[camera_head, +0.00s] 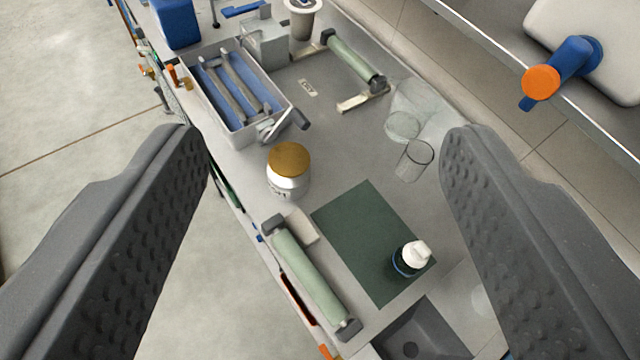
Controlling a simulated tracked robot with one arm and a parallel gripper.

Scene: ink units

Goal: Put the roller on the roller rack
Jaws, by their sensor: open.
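Two pale green rollers with dark end pieces are in view. The near roller (308,278) lies along the bench's left edge, below the jar. The far roller (353,60) lies at the back, with a pale block (352,103) by its near end. I cannot tell for sure which part is the roller rack. My gripper (322,150) is open, its two dark studded fingers wide apart at the left and right of the view. Nothing is between the fingertips; they appear well above the bench.
A jar with a golden lid (289,169) stands mid-bench. A grey tray with a blue inside (200,102) is behind it. Clear glassware (414,160) stands at right. A white-capped bottle (408,260) is on a dark green mat (357,222). A dark sink (432,335) is nearest.

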